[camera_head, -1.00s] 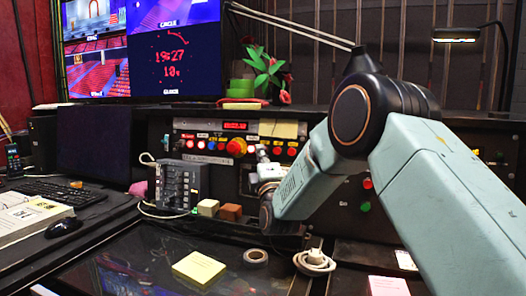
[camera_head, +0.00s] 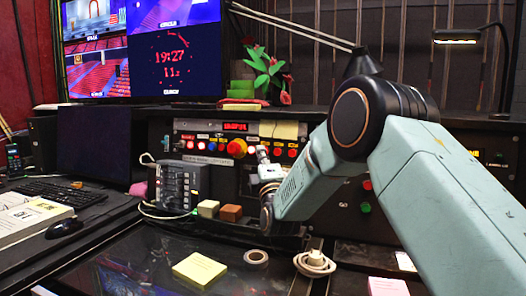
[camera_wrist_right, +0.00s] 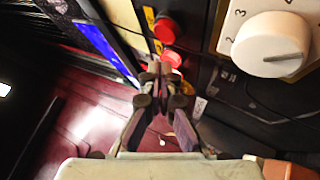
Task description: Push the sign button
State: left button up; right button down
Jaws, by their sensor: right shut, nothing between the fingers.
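The button panel (camera_head: 222,138) at the back of the desk has a row of lit buttons: red, white and blue ones, a large orange-red one (camera_head: 237,147) and red ones (camera_head: 278,152) to its right. The labels are too small for me to tell which is the sign button. My right gripper (camera_head: 262,151) is at this row, between the large button and the red ones. In the right wrist view it is shut and empty (camera_wrist_right: 159,70), its tips in front of a red button (camera_wrist_right: 172,59) and partly overlapping it. Contact is unclear. Another red button (camera_wrist_right: 166,28) is beyond.
A grey switch box (camera_head: 182,186) stands left of my arm. A white knob (camera_wrist_right: 271,44) is to the right in the right wrist view. Small blocks (camera_head: 230,212), a tape roll (camera_head: 256,257) and yellow notes (camera_head: 199,269) lie on the desk.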

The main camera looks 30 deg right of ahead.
jog(key=shift+s, duration=0.1)
jog(key=s+a+r+p, duration=0.1)
jog(key=s+a, duration=0.3)
jog(key=shift+a+p, duration=0.3)
dwell(0.4)
jog(key=shift+w, duration=0.1)
dwell(0.4)
